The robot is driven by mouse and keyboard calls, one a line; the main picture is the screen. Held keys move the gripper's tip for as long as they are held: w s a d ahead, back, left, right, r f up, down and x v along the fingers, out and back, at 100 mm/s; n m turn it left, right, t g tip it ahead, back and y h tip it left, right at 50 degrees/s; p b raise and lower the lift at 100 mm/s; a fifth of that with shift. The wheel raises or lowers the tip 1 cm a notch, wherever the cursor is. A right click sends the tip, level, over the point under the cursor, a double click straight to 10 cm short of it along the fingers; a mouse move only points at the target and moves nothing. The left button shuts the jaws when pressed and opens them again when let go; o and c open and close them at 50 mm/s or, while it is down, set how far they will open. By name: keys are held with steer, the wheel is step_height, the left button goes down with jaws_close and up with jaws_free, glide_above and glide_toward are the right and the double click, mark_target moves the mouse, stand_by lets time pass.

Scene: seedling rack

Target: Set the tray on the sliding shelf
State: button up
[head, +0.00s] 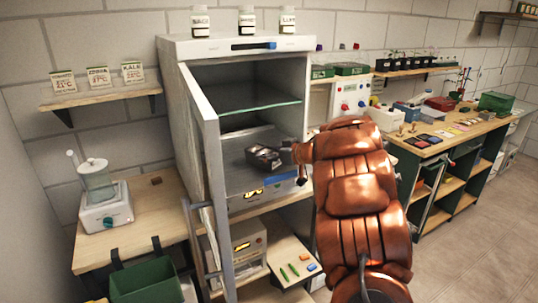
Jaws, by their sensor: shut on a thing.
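A small dark tray (264,158) is at the opening of the grey cabinet (190,90). My gripper (287,153) is shut on the tray's right end, at the tip of my brown padded arm. Below the tray is the metal sliding shelf (238,180), low in the cabinet, with a yellow and black label near its front. From this view I cannot tell whether the tray touches the shelf or is held just above it. My arm hides the cabinet's lower right side.
The cabinet door (208,185) stands open to the left, with a long handle. A glass shelf (250,107) crosses the cabinet above the tray. A blender-like device (98,200) and a green bin (146,282) are at left. A cluttered workbench (450,140) is at right.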

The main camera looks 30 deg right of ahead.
steer(key=o, duration=1.3)
steer(key=shift+f, duration=0.1)
steer(key=shift+o, duration=0.2)
steer(key=shift+s+d+r, duration=0.1)
steer(key=shift+r, duration=0.1)
steer(key=b+v, duration=0.2)
steer(key=v, duration=0.9)
steer(key=shift+s+r, duration=0.2)
steer(key=shift+s, duration=0.15)
